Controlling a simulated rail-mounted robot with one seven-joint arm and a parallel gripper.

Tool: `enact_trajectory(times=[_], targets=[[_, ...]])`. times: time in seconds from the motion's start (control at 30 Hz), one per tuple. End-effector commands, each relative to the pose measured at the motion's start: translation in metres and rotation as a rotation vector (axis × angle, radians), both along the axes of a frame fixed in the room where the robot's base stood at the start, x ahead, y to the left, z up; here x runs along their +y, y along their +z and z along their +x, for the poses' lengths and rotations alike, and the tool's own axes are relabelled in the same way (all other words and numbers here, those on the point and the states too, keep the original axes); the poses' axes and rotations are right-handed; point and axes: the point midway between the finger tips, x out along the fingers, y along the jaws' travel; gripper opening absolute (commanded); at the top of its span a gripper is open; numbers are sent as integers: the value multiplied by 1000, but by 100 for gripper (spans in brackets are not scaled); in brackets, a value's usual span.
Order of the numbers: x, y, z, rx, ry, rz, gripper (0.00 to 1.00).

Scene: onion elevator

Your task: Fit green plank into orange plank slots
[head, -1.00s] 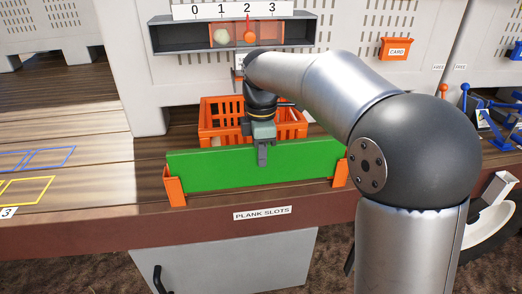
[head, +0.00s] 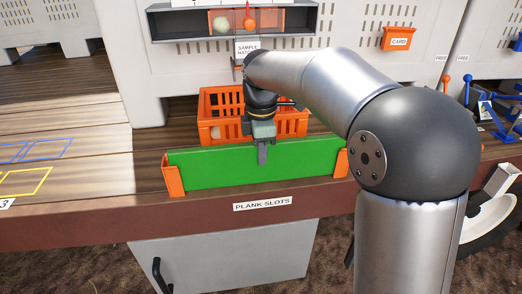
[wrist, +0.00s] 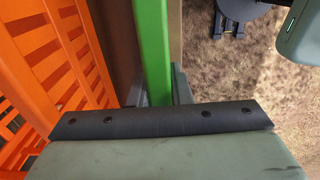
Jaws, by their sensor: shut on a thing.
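The long green plank (head: 215,167) stands upright on edge between the two orange plank slots, the left one (head: 173,177) and the right one (head: 341,163). Its top edge is about level with the slot tops, and its ends meet the slots. I cannot tell whether its bottom edge touches the table. My gripper (head: 262,153) is shut on the plank's top edge near its middle, pointing down. In the wrist view the plank (wrist: 154,45) runs straight away between the fingers of my gripper (wrist: 158,92). The right slot is partly hidden by my arm.
An orange crate (head: 212,103) stands close behind the plank. A "PLANK SLOTS" label (head: 262,203) is on the table's front edge. A pale wall with a sample hatch (head: 247,48) rises behind. The wooden table at left (head: 90,160) is mostly clear.

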Motion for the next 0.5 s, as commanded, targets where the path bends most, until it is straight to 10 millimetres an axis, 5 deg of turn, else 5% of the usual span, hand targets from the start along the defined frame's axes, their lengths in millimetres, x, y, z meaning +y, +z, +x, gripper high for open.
enact_trajectory(times=[0.03, 0.1, 0.17, 0.5], targets=[[0, 1, 0, -2, 0, 0, 0], [0, 1, 0, -2, 0, 0, 32], [0, 1, 0, -1, 0, 0, 44], [0, 4, 0, 0, 0, 0, 44]])
